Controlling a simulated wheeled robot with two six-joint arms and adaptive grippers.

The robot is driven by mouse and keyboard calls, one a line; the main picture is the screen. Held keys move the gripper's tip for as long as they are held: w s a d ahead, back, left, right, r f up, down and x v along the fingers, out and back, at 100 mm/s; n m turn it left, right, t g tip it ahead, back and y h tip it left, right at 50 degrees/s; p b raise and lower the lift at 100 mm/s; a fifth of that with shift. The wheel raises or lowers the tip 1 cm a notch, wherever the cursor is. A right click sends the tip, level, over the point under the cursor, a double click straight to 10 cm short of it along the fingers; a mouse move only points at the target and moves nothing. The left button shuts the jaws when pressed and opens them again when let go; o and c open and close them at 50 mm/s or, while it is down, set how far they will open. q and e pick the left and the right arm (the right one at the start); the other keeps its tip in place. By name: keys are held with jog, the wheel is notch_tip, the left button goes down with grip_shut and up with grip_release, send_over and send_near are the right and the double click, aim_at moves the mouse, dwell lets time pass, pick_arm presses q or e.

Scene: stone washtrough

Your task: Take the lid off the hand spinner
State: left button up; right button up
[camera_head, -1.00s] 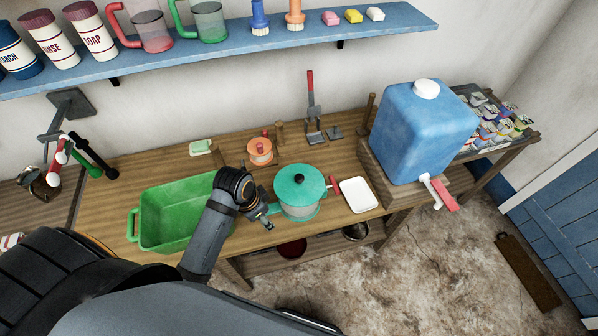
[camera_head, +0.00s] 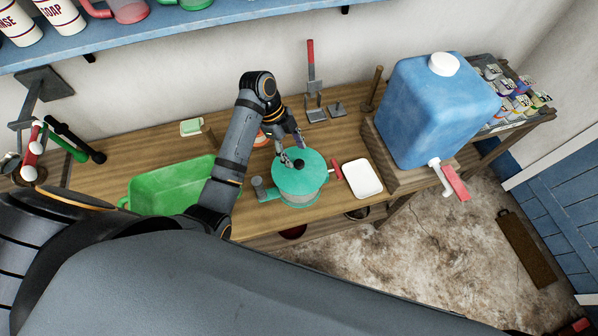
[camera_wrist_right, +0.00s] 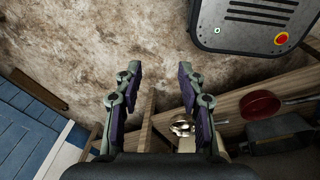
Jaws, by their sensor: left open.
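The hand spinner (camera_head: 300,200) stands on the wooden bench in the head view. It has a pale bowl, a red-handled crank on its right and a grey part low on its left. Its round teal lid (camera_head: 311,181) is on top, with a small black knob (camera_head: 299,164) in the middle. My left gripper (camera_head: 294,152) is open and points down over the back of the lid, its fingertips close to the knob. I cannot tell whether they touch it. My right gripper (camera_wrist_right: 160,80) is open and empty above the floor in the wrist view.
A green tub (camera_head: 165,190) stands left of the spinner, partly behind my left arm. A white tray (camera_head: 362,179) lies close on its right, then a blue water container (camera_head: 430,110) with a tap. An orange item behind is mostly hidden. A blue shelf (camera_head: 130,40) runs above.

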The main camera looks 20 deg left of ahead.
aim_at(299, 163)
pick_arm(q)
jog(key=shift+w+d+f, duration=0.1)
jog(key=shift+d+f, duration=0.15)
jog(key=shift+f, duration=0.25)
jog(key=shift+w+f, duration=0.25)
jog(key=shift+f, duration=0.05)
jog(key=shift+s+d+f+p, duration=0.1)
jog(key=shift+f+p, duration=0.65)
jog(key=shift+p, duration=0.25)
jog(key=p+x, duration=0.1)
jog(key=x, duration=0.1)
jog(key=shift+s+f, duration=0.15)
jog(key=shift+f, duration=0.25)
jog(key=shift+d+f, duration=0.15)
jog(key=shift+f, duration=0.3)
jog(key=c, duration=1.1)
grip_shut()
pick_arm(e)
jog(key=r, duration=0.1)
jog(key=w+r, duration=0.1)
jog(key=r, duration=0.1)
jog(key=shift+w+a+r, duration=0.2)
jog(key=shift+w+r, duration=0.05)
